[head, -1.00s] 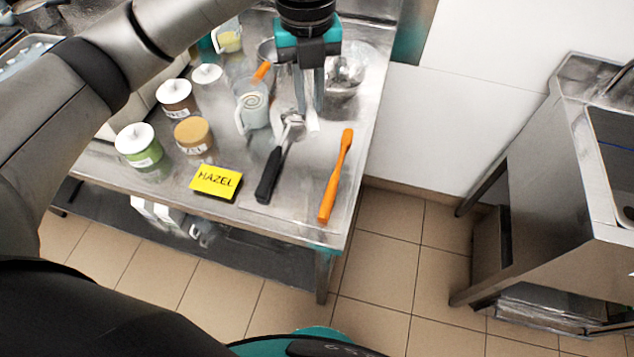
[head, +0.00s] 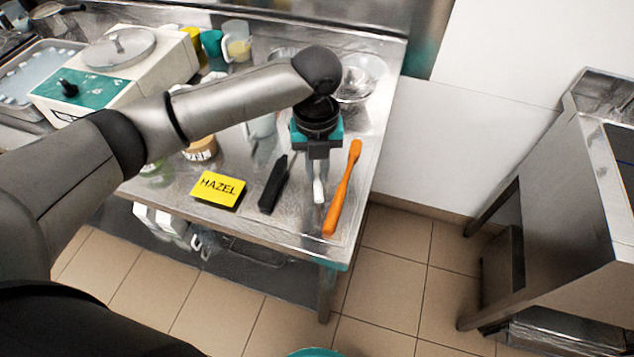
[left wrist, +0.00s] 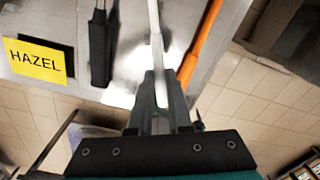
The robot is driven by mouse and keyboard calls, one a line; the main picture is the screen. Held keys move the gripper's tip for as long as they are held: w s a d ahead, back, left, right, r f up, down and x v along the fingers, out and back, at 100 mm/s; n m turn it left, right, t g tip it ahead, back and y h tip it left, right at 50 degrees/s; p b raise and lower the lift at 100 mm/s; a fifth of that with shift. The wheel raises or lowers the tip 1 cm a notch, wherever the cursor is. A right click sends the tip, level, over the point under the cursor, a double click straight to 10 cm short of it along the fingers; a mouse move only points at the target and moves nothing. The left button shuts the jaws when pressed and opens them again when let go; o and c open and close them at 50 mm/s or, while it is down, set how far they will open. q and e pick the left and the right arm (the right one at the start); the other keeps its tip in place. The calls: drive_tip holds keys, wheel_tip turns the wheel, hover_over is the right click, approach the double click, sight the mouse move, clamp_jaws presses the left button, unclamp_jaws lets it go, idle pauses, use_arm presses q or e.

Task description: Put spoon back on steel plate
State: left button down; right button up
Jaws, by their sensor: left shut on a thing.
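My left gripper (head: 318,160) is shut on a white spoon (head: 319,190), with the spoon's white end sticking out below the jaws. In the left wrist view, the fingers (left wrist: 161,88) close on the long white spoon (left wrist: 155,35). The spoon is between a black-handled tool (head: 272,185) and an orange spatula (head: 343,190). The steel plate seems to be the flat shiny sheet (head: 300,215) under these tools; its outline is hard to tell from the tabletop. I cannot tell whether the spoon touches it. My right gripper is not in view.
A yellow HAZEL card (head: 217,189) lies left of the black-handled tool. A steel bowl (head: 360,78) is at the back right. The table's front edge is close.

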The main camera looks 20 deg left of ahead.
sight(317, 176)
use_arm(q)
drive_tip(key=shift+f+b, duration=0.3)
drive_tip(key=shift+f, duration=1.75)
drive_tip(key=shift+f, duration=0.15)
drive_tip(key=c, duration=0.8)
unclamp_jaws()
drive_tip(key=shift+c, duration=0.2)
wheel_tip(317, 176, up, 12)
drive_tip(key=shift+a+r+p, duration=0.1)
drive_tip(key=shift+r+p, duration=0.1)
drive_tip(key=shift+p, duration=0.8)
